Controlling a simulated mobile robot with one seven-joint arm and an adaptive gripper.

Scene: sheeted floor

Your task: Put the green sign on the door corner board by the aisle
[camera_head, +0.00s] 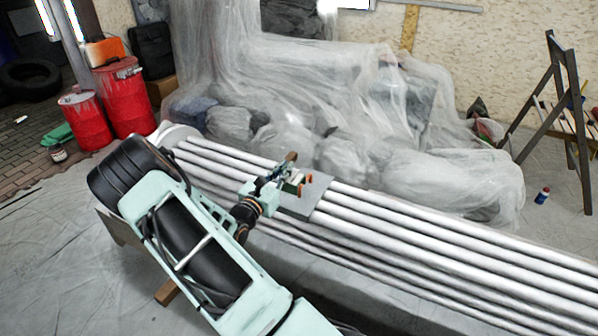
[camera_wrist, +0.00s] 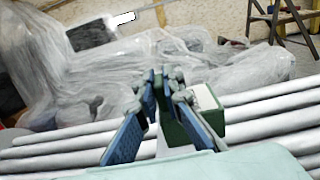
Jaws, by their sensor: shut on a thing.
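My gripper (camera_head: 287,179) is over the bundle of pale pipes in the head view, at the near left part of a small flat grey board (camera_head: 312,196) lying across them. In the wrist view my gripper (camera_wrist: 160,88) has its blue-padded fingers closed around a small green block-like thing (camera_wrist: 170,128), which I take for the green sign. It shows green on both sides of the right finger, with a pale upper face. In the head view the sign is small and partly hidden by the fingers. I cannot tell whether it touches the board.
Pale round pipes (camera_head: 430,245) run from the left to the lower right. Plastic-sheeted bulky goods (camera_head: 300,90) stand behind them. Red drums (camera_head: 125,95) are at the left, and a wooden folding chair (camera_head: 565,110) is at the right. A small bottle (camera_head: 542,195) is on the floor.

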